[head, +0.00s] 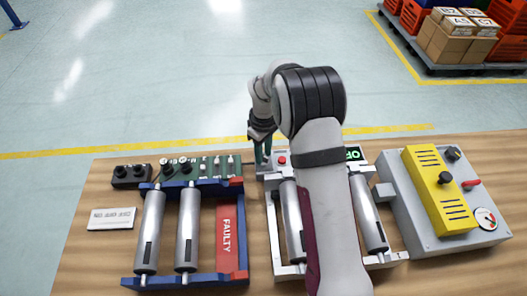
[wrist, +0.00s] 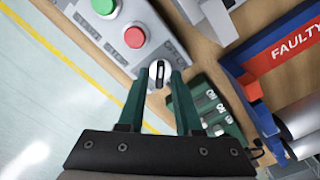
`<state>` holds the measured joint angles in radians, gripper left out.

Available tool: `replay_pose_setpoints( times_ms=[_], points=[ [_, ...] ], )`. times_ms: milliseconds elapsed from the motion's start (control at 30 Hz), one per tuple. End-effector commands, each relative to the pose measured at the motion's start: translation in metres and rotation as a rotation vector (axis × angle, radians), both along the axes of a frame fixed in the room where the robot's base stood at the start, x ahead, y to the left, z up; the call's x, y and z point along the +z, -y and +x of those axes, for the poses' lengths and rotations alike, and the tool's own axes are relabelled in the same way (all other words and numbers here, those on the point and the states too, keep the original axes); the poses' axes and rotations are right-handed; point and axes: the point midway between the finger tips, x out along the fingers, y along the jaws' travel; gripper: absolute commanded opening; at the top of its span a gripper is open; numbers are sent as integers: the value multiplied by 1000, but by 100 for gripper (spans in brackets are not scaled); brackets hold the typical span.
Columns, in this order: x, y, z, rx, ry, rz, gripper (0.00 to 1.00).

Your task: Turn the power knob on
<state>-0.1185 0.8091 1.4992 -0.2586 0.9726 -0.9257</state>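The power knob (wrist: 157,70) shows in the wrist view as a small round white dial with a dark upright bar. It sits on a grey control panel (wrist: 178,68), beside a red button (wrist: 135,37) and a green button (wrist: 104,6). My gripper (wrist: 159,79) has two green fingers that stand apart, one on each side of the knob. I cannot tell whether they touch it. In the head view my gripper (head: 263,157) is down at the left end of the panel, next to the red button (head: 282,160); the knob is hidden there.
A blue roller frame with a red FAULTY plate (head: 227,236) stands to the left. A green board (wrist: 222,112) is close to my fingers. A grey and yellow machine (head: 437,190) stands right.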

Motion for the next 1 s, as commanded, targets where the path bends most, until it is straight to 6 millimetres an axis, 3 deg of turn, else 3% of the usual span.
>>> replay_pose_setpoints(
  times_ms=[33,167,667,1000],
  points=[
    [0,0,0,0,0,0,22],
    [0,0,0,0,0,0,0],
    [1,0,0,-35,0,0,0],
    [1,0,0,-266,0,0,0]
  ],
)
